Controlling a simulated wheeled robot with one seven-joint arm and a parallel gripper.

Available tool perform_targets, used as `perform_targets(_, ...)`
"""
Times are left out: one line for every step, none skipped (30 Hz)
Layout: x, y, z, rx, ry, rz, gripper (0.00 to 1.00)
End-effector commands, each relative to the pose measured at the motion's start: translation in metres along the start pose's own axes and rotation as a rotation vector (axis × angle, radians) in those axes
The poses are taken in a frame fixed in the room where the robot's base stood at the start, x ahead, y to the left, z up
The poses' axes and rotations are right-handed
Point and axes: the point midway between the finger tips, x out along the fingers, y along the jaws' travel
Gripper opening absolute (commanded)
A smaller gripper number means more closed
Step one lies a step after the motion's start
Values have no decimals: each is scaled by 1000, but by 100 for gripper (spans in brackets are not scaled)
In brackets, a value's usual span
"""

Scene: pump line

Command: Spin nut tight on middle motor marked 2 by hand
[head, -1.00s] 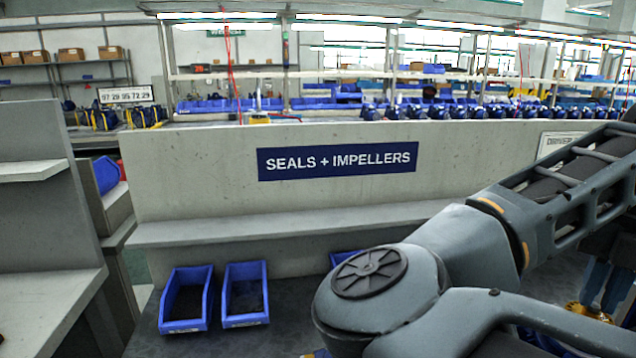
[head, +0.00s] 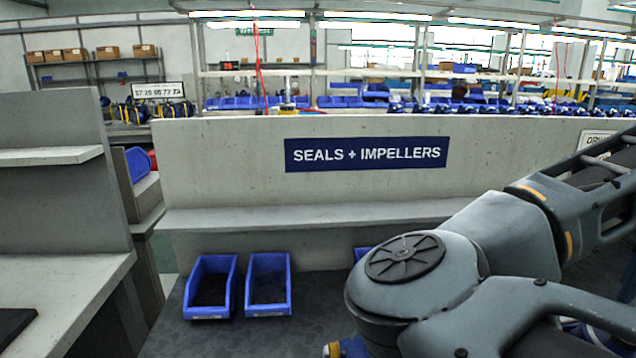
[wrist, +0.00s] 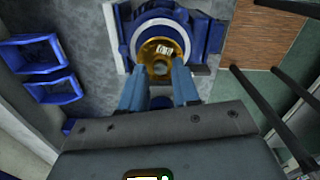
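In the wrist view a blue motor (wrist: 143,26) lies ahead of my gripper (wrist: 160,68), with a brass-coloured round part (wrist: 176,44) on its near face. A small white label with dark marks sits on the brass part; I cannot read a number on it. My gripper's two blue fingers stand apart, their tips near the lower left and lower right of the brass part. A dark round opening shows between the tips. I cannot tell whether the fingers touch the brass. The gripper is out of sight in the head view, and I cannot pick out a separate nut.
Two blue bins (head: 210,287) and (head: 268,285) stand on the dark surface below the "SEALS + IMPELLERS" panel (head: 240,150). A third bin is partly hidden by my arm. A grey bench (head: 60,285) stands at left. Dark bars (wrist: 268,105) cross the wrist view's right side.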

Motion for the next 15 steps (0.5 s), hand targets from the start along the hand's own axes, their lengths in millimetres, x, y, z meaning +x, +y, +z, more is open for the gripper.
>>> perform_targets(0, 0, 0, 0, 0, 0, 31)
perform_targets(0, 0, 0, 0, 0, 0, 31)
perform_targets(0, 0, 0, 0, 0, 0, 31)
perform_targets(0, 0, 0, 0, 0, 0, 31)
perform_targets(-1, 0, 0, 0, 0, 0, 31)
perform_targets(-2, 0, 0, 0, 0, 0, 31)
perform_targets(-3, 0, 0, 0, 0, 0, 31)
perform_targets(-4, 0, 0, 0, 0, 0, 31)
perform_targets(-7, 0, 0, 0, 0, 0, 31)
perform_targets(-9, 0, 0, 0, 0, 0, 31)
perform_targets(-11, 0, 0, 0, 0, 0, 31)
perform_targets(-14, 0, 0, 0, 0, 0, 31)
perform_targets(-17, 0, 0, 0, 0, 0, 31)
perform_targets(-19, 0, 0, 0, 0, 0, 31)
perform_targets(-22, 0, 0, 0, 0, 0, 31)
